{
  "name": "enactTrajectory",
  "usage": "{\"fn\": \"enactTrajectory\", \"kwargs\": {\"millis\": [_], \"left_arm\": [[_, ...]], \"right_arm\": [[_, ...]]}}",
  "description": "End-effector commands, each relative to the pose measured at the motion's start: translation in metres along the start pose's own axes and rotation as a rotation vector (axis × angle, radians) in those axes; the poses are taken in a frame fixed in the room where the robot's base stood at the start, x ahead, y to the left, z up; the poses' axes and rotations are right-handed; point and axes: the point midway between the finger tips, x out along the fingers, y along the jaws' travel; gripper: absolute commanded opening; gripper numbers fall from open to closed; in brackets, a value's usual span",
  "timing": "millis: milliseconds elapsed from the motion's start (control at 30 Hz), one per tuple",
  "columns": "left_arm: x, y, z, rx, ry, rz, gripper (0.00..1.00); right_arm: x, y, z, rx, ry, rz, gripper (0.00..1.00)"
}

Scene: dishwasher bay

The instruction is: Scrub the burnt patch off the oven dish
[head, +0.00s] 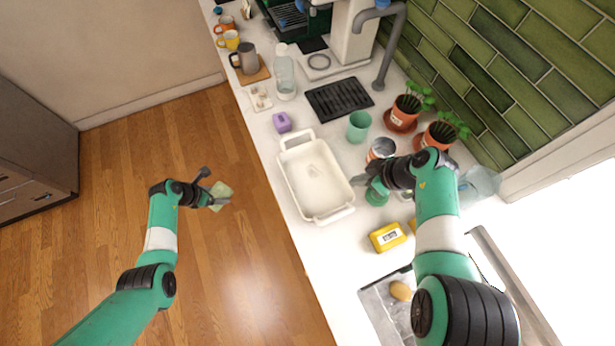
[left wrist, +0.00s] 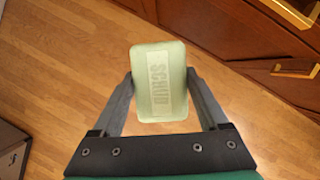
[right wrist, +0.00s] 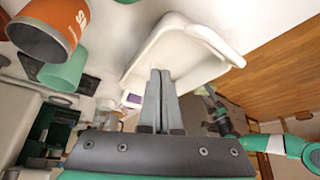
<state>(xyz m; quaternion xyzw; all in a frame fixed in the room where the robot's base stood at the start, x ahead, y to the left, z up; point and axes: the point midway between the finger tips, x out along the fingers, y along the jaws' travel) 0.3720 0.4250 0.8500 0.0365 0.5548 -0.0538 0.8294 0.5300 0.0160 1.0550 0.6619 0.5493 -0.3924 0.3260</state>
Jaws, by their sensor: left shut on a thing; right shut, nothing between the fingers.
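The white oven dish (head: 290,194) lies on the counter, with a faint brownish patch (head: 314,170) on its floor. My left gripper (head: 210,194) is shut on a pale green scrub sponge (left wrist: 158,80), held over the wooden floor to the left of the counter. The sponge's lettered face shows between the fingers in the left wrist view. My right gripper (head: 357,181) is shut and empty at the dish's right side. Its closed fingertips (right wrist: 160,75) overlap the dish wall (right wrist: 185,42) in the right wrist view; I cannot tell whether they touch.
A green cup (head: 358,126), a tin (head: 381,149) and another green cup (head: 376,197) stand right of the dish. Potted plants (head: 405,107) line the wall.

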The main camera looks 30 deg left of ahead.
Motion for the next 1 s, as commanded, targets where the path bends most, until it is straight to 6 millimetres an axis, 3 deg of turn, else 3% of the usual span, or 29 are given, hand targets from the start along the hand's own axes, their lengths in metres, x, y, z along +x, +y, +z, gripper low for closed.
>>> {"fn": "enactTrajectory", "kwargs": {"millis": [333,467,1000], "left_arm": [[-0.004,0.000,0.002,0.000,0.000,0.000,0.32],[-0.014,0.000,0.006,0.000,0.000,0.000,0.32],[-0.123,0.000,0.051,0.000,0.000,0.000,0.32]], "right_arm": [[-0.004,0.000,-0.002,0.000,0.000,0.000,0.00],[-0.013,0.000,-0.004,0.001,-0.001,-0.001,0.00],[-0.103,0.000,-0.007,0.002,-0.001,-0.001,0.00]]}}
